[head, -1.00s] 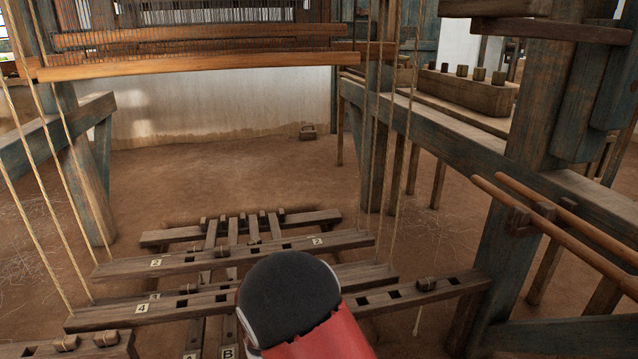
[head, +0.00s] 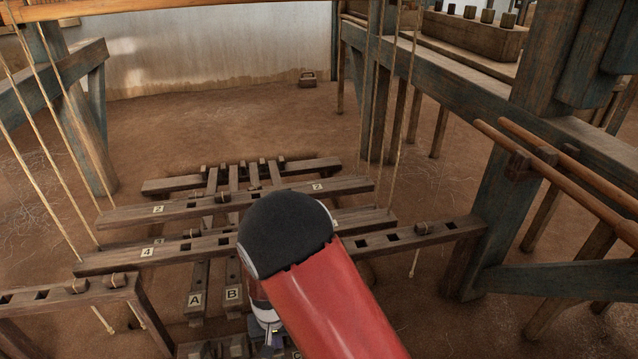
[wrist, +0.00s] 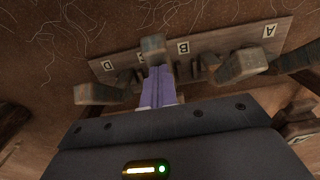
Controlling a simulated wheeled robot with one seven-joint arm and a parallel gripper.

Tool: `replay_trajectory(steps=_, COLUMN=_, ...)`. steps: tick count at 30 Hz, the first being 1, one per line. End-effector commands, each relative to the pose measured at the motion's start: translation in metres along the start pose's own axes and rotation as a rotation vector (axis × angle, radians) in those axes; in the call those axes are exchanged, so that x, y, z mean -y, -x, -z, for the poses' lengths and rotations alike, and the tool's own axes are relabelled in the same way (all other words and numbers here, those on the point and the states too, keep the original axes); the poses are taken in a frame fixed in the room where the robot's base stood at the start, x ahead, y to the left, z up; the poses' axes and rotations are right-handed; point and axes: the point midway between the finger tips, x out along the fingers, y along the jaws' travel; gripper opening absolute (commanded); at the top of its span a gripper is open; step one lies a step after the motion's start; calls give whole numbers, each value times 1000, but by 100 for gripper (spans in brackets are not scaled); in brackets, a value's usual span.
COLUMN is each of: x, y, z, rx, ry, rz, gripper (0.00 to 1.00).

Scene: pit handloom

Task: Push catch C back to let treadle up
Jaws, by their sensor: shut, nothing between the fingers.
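My gripper (head: 272,343) points down at the bottom edge of the head view, largely hidden by my red and black arm. In the wrist view its shut, pale purple fingers (wrist: 160,80) end at a wooden catch block (wrist: 152,46). This block stands between the labels D and B, so it looks like catch C; whether the fingers touch it I cannot tell. A label marked C (head: 297,354) is cut by the bottom of the head view. Treadles with labels A (head: 195,300) and B (head: 233,293) lie left of my arm.
Other catch blocks stand on both sides of my fingers, one at left (wrist: 98,93) and one at right (wrist: 240,65). Slotted crossbars (head: 150,255) with cords lie over the treadles. A loom post (head: 485,220) stands at right.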

Motion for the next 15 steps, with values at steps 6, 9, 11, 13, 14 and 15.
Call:
replay_trajectory(steps=6, x=0, y=-6, z=-3, rx=-1, ry=0, rz=0, gripper=0)
replay_trajectory(steps=9, x=0, y=-6, z=-3, rx=-1, ry=0, rz=0, gripper=0)
replay_trajectory(steps=11, x=0, y=-6, z=-3, rx=0, ry=0, rz=0, gripper=0)
replay_trajectory(steps=13, x=0, y=-6, z=-3, rx=0, ry=0, rz=0, gripper=0)
replay_trajectory(steps=14, x=0, y=-6, z=-3, rx=0, ry=0, rz=0, gripper=0)
replay_trajectory(steps=15, x=0, y=-5, z=-4, rx=0, ry=0, rz=0, gripper=0)
